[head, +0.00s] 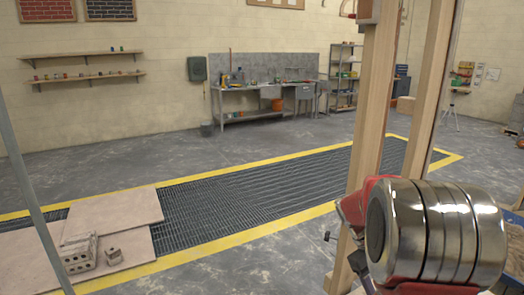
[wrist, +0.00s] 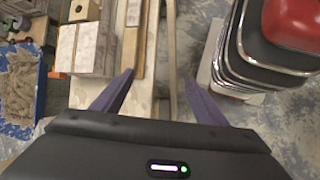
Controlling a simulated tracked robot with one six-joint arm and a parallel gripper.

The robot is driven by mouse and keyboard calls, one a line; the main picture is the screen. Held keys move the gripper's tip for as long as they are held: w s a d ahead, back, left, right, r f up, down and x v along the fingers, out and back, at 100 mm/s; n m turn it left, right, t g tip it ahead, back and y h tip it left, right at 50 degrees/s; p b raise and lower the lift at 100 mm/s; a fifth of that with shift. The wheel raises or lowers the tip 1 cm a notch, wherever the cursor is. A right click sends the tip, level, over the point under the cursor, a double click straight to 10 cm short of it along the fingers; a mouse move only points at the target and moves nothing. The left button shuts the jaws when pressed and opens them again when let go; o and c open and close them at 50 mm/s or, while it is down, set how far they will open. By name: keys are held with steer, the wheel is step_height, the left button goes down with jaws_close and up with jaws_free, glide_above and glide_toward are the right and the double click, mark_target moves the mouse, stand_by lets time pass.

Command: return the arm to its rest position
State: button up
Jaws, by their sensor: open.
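My arm (head: 430,230) shows at the lower right of the head view, with thick chrome and red links. My gripper (wrist: 159,76) shows in the wrist view, with two dark purple fingers spread apart. It is open, and nothing is held between the fingers. A pale wooden plank (wrist: 135,95) and a narrower strip lie below and beyond the fingers. The gripper itself cannot be made out in the head view.
Wooden posts (head: 372,110) stand close by my arm. Grey blocks (head: 78,255) lie on boards at lower left. The wrist view shows pale blocks (wrist: 88,48), a blue tray (wrist: 40,110) with a brown heap, and a stacked black, pale-rimmed shape (wrist: 235,60) with red on top.

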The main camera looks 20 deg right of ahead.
steer(key=s+a+r+t+y, duration=0.1)
steer(key=s+a+r+t, duration=0.1)
steer(key=a, duration=0.8)
steer(key=s+a+r+t+y, duration=0.1)
steer(key=s+a+r+t, duration=0.2)
steer(key=a, duration=0.8)
steer(key=s+a+r+m+t+y, duration=0.1)
steer(key=s+a+r+t, duration=0.2)
steer(key=a, duration=0.7)
steer(key=shift+s+a+r+t+y, duration=0.35)
steer(key=shift+r+t, duration=1.05)
steer(key=shift+r, duration=0.5)
steer(key=shift+w, duration=0.15)
steer(key=shift+c, duration=0.3)
